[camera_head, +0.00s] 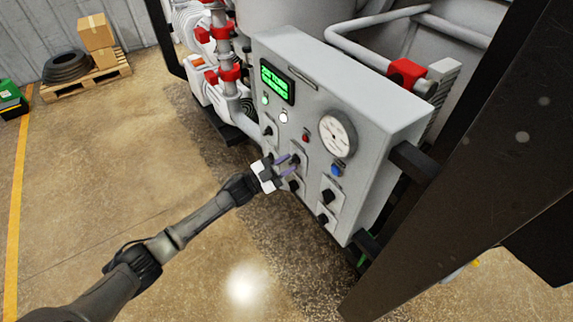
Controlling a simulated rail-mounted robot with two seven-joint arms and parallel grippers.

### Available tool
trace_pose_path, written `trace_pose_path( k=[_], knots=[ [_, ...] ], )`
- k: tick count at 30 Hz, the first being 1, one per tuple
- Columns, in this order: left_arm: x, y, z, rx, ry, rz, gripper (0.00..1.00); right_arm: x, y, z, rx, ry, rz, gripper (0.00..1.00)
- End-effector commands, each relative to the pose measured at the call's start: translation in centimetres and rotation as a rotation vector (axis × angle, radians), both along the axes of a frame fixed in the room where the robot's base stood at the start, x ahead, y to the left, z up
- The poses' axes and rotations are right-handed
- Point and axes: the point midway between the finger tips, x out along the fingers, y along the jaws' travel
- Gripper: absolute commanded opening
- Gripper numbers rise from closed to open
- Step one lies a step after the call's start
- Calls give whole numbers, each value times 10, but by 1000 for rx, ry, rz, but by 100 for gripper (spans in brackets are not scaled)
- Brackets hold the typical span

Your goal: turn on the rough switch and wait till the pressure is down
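The grey control panel (375,150) fills the middle of the head view. It carries several black rotary switches, including an upper left one (268,130), a middle one (295,159) and a lower right one (327,196). Their labels are too small to read, so I cannot tell which is the rough switch. A green-lit display (277,82) and a round dial gauge (337,134) sit higher on the panel; their readings are not legible. My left gripper (287,165) is open, its two fingers apart and pointing at the middle switch; contact is unclear. My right gripper is out of view.
A white lamp (283,117), a red button (305,138) and a blue button (336,170) are on the panel. Pipes with red fittings (229,73) stand behind left. A dark frame post (470,150) blocks the right. The floor at left is clear up to a pallet (88,82).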

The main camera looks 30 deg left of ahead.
Motion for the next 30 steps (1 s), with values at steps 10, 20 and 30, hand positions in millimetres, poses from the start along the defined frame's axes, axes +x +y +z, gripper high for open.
trace_pose_path(
  k=[10, 20, 30],
  knots=[
    [-1, 1, -2, -1, 3, 1, 37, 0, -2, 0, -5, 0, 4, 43],
    [-36, 25, -19, 2, 6, 2, 37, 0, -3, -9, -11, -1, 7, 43],
    [-85, 58, -39, 1, 5, 1, 37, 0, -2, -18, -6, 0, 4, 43]
  ],
)
